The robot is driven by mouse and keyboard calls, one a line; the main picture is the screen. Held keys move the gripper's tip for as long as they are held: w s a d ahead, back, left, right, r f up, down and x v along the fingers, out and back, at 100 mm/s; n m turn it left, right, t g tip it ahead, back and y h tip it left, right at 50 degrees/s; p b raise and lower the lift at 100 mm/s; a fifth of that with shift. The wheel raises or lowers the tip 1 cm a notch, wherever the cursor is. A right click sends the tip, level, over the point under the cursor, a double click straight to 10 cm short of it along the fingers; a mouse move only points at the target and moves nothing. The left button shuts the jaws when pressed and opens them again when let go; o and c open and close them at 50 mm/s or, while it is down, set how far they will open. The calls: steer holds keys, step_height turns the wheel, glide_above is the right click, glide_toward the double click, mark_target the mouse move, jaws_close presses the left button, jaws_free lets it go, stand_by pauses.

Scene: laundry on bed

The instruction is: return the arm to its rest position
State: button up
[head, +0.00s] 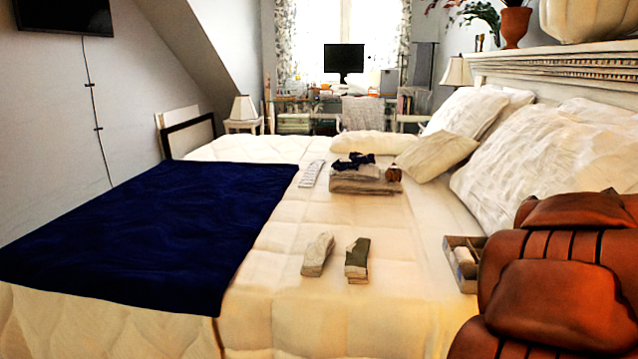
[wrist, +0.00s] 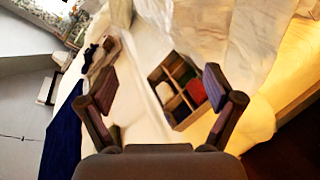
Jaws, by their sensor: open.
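My gripper (wrist: 160,86) shows only in the wrist view. Its two dark fingers stand wide apart, with nothing held between them. Beyond the fingers, apart from them, a divided box (wrist: 163,104) lies on the pale bed and holds a white item and a red item. The same box (head: 449,258) shows in the head view at the bed's right edge, partly hidden by a brown padded leather object. My arm is not clearly seen in the head view, so its pose cannot be told.
The bed (head: 290,225) carries a navy blanket (head: 150,230), two folded cloth items (head: 318,254) (head: 357,260), a folded stack (head: 365,182) and a pale slim object (head: 312,174). Pillows (head: 540,150) lie at right. The brown leather object (head: 560,300) fills the lower right corner.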

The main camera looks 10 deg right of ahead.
steer(key=s+a+r+m+g+h+p, duration=0.2)
steer(key=a+r+m+p, duration=0.25)
steer(key=r+m, duration=0.2)
steer(key=s+a+m+g+y+p, duration=0.5)
steer(key=s+a+p, duration=0.5)
steer(key=a, duration=0.8)
steer(key=s+a+m+g+y+p, duration=0.5)
steer(key=s+a+m+p, duration=0.5)
steer(key=s+a, duration=0.6)
steer(key=a+g, duration=0.2)
steer(key=a, duration=0.1)
steer(key=shift+s+f+p, duration=0.15)
steer(key=shift+s+p, duration=0.2)
steer(key=shift+p, duration=0.05)
